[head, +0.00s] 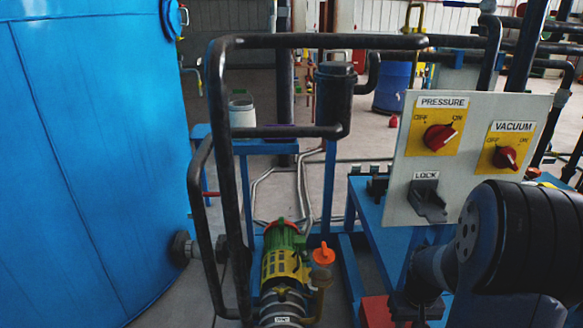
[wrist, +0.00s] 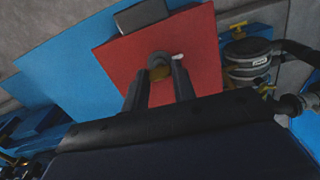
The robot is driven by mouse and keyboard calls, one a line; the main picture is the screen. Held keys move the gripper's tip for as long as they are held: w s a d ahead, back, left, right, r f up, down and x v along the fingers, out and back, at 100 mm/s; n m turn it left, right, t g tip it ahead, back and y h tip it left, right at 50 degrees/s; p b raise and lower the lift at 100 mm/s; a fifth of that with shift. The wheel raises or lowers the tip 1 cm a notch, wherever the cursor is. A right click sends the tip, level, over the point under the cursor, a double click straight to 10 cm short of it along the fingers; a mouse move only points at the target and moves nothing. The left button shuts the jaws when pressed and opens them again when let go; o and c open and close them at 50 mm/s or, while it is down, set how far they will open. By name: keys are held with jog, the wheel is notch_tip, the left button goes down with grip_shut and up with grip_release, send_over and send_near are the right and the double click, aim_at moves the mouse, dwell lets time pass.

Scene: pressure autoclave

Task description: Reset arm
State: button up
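My arm reaches in from the lower right of the head view. The dark end of it, with my gripper (head: 415,308), points down beside a red plate (head: 378,311). In the wrist view, the two fingers of my gripper (wrist: 162,82) stand apart with a gap between them. Beyond the fingertips is the red plate (wrist: 120,65) with a small round grey and yellowish fitting (wrist: 160,62) that has a white tip. The fitting shows between the fingertips; I cannot tell whether they touch it. I see nothing held.
A control panel (head: 400,190) with PRESSURE (head: 438,137), VACUUM (head: 504,157) and LOCK (head: 428,198) switches stands close to my arm. A green and yellow pump (head: 284,258), black pipe rails (head: 230,185) and a large blue tank (head: 90,150) are to the left.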

jog(key=shift+n, duration=0.4)
jog(key=shift+r, duration=1.2)
jog(key=shift+a, duration=0.1)
